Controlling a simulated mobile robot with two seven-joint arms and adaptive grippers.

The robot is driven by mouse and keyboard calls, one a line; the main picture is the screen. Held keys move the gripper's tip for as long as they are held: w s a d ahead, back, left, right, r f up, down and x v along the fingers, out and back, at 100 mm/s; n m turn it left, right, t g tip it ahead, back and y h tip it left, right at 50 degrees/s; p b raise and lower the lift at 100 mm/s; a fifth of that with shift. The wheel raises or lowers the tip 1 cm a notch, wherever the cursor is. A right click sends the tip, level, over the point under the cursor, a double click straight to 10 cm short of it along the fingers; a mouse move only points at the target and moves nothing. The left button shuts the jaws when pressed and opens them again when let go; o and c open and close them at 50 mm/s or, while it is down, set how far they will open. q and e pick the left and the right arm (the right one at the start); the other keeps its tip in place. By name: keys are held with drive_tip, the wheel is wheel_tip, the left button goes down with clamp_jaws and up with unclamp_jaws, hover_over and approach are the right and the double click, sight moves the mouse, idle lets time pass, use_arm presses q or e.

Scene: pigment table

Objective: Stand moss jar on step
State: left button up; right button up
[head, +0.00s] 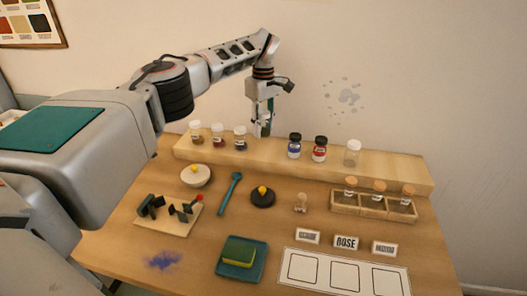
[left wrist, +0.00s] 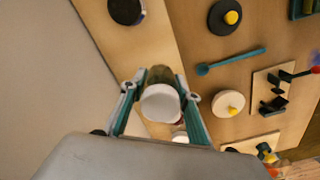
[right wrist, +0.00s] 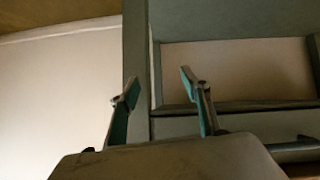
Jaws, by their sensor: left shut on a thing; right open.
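The moss jar (head: 266,128) is a small jar with dark green contents and a white lid. My left gripper (head: 264,112) is shut on it. In the left wrist view the white lid (left wrist: 161,103) sits between the two fingers, with greenish glass beyond it. In the head view the jar is upright and appears held just above the step (head: 395,170), in the gap between the jars at left and the blue jar (head: 294,146). Its base looks clear of the wood. My right gripper (right wrist: 160,92) is open and empty, away from the table items.
Several jars stand on the step, including a dark jar (head: 240,138), a red jar (head: 320,149) and a clear jar (head: 352,153). In front are a corked-vial rack (head: 372,208), a teal spoon (head: 229,193), a black dish (head: 263,197) and a teal tray (head: 230,272).

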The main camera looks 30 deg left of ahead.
sight(263, 134)
use_arm(q)
drive_tip(key=shift+f+b, duration=0.55)
drive_tip(key=shift+f, duration=0.2)
drive_tip(key=shift+f+b, duration=0.9)
drive_tip(key=shift+b, duration=0.1)
drive_tip(key=shift+f+b, duration=1.25)
drive_tip(key=shift+f, duration=1.05)
drive_tip(key=shift+r, duration=0.25)
drive_tip(key=shift+c, duration=0.5)
use_arm(e)
drive_tip(key=f, duration=0.2)
drive_tip(key=a+f, duration=0.1)
drive_tip(key=f, duration=0.2)
drive_tip(key=shift+s+a+f, duration=0.1)
drive_tip(key=shift+f, duration=0.15)
use_arm(q)
drive_tip(key=shift+f, duration=0.15)
use_arm(e)
drive_tip(key=shift+r, duration=0.1)
use_arm(q)
drive_tip(key=o, duration=1.2)
drive_tip(key=shift+o, duration=0.2)
use_arm(e)
drive_tip(key=shift+r, duration=0.1)
